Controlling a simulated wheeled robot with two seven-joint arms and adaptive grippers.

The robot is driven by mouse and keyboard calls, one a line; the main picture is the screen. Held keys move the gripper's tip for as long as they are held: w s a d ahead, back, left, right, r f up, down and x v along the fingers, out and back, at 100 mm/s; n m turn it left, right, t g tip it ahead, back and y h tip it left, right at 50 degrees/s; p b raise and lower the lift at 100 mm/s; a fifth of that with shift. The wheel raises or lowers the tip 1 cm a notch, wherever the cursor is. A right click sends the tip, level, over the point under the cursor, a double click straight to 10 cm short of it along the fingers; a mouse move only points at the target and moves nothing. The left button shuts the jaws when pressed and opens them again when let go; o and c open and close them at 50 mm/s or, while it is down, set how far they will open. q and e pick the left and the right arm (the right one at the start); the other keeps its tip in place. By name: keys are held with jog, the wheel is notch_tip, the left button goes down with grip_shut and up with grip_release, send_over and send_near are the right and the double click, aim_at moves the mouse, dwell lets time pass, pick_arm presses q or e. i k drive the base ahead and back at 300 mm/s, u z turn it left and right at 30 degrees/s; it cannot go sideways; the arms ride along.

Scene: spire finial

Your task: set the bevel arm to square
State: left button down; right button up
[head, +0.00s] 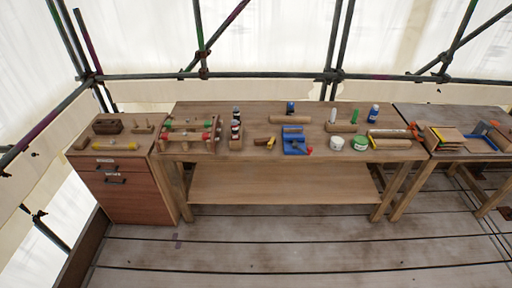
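Neither of my grippers is in the head view. I cannot make out the bevel for certain at this size. A small brown and yellow tool (265,142) lies near the front edge of the middle workbench (230,115), and may be the bevel; the angle of any arm on it is too small to tell. Just right of it sits a blue device (294,142) with a red part at its front right corner.
A rack (189,134) with red and green parts is at the bench's left. White (336,143) and green (360,143) tubs stand right of centre. A drawer cabinet (120,188) is left, another table (460,115) right. The floor (300,250) in front is clear.

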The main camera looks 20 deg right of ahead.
aim_at(270, 143)
jog(key=u, duration=0.7)
jog(key=i, duration=1.55)
jog(key=z, duration=0.1)
